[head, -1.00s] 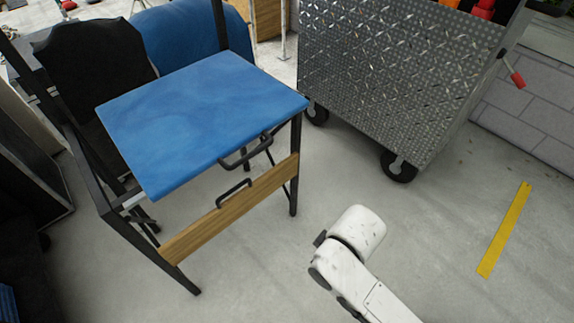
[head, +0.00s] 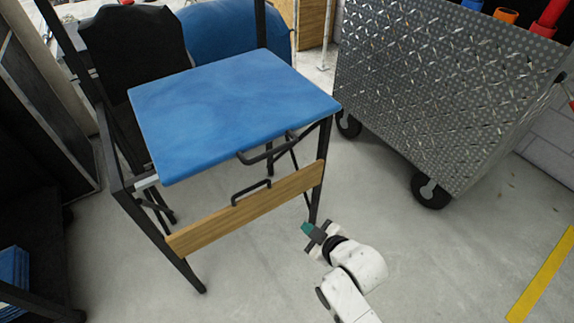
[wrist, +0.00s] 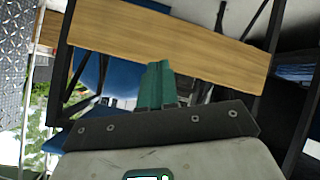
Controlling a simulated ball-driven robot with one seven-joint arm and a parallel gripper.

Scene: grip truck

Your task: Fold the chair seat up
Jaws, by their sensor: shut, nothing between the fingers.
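The chair seat (head: 232,110) is a flat blue panel, lying about level on a black-framed chair. A dark handle (head: 268,150) is fixed at its front edge. Below it, a wooden crossbar (head: 245,211) carries a second dark handle (head: 251,191). My gripper (head: 306,229) is shut and empty, low in front of the chair's front right leg and apart from the seat. In the wrist view, the green fingertips (wrist: 155,85) are together, in front of the wooden crossbar (wrist: 170,42). The seat handle cannot be made out in the wrist view.
A diamond-plate metal cart (head: 435,90) on black casters (head: 430,190) stands right of the chair. A black chair back (head: 135,50) and a blue rounded thing (head: 225,35) are behind the seat. Grey floor (head: 440,260) is clear at front right, with a yellow strip (head: 545,273).

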